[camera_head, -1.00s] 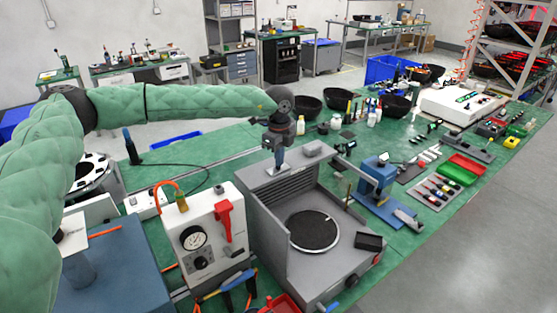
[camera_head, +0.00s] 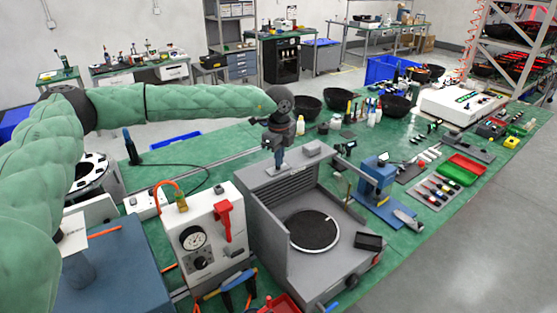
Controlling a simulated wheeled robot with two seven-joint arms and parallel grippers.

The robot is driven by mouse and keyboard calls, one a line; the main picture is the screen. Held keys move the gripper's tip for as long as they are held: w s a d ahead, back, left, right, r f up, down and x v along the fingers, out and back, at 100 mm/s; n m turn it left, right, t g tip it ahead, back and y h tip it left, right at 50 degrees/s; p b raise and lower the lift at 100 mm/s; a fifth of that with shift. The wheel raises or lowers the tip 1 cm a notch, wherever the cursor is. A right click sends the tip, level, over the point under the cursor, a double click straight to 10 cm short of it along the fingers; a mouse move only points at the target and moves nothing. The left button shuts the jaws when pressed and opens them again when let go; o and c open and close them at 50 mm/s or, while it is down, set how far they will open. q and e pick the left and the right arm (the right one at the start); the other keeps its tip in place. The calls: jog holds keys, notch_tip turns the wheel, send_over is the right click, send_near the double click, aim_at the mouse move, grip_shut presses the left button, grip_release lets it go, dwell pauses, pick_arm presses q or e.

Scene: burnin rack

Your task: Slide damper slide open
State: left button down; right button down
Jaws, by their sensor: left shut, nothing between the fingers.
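A grey box-shaped unit (camera_head: 270,222) with a louvred back panel and a round dark plate (camera_head: 313,230) in its open front stands on the green bench. A small grey block (camera_head: 313,148) sits on its top ledge, at the right; I cannot tell whether this is the damper slide. My left gripper (camera_head: 279,166) points down at the top ledge, left of the block. Its fingers are shut and empty; I cannot tell whether they touch the ledge. My right gripper is not in view.
A white gauge box (camera_head: 205,240) with a red lever stands left of the grey unit. A blue press (camera_head: 378,175) stands to its right. Black bowls (camera_head: 308,106) and bottles are behind. A green tray (camera_head: 451,175) lies farther right.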

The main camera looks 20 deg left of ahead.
pick_arm(q)
jog(key=c, duration=1.8)
grip_release()
jog(key=shift+s+a+f, duration=0.1)
jog(key=shift+a+f, duration=0.2)
jog(key=shift+f, duration=0.6)
jog(key=o, duration=0.4)
jog(key=shift+r, duration=0.3)
jog(key=shift+w, duration=0.3)
jog(key=shift+w+r, duration=0.1)
jog(key=shift+w, duration=0.05)
jog(key=shift+r, duration=0.55)
jog(key=shift+w+r, duration=0.2)
jog(key=shift+r, duration=0.35)
jog(key=shift+s+d+r+p, duration=0.15)
jog(key=shift+r+p, duration=0.2)
jog(key=shift+r, duration=3.15)
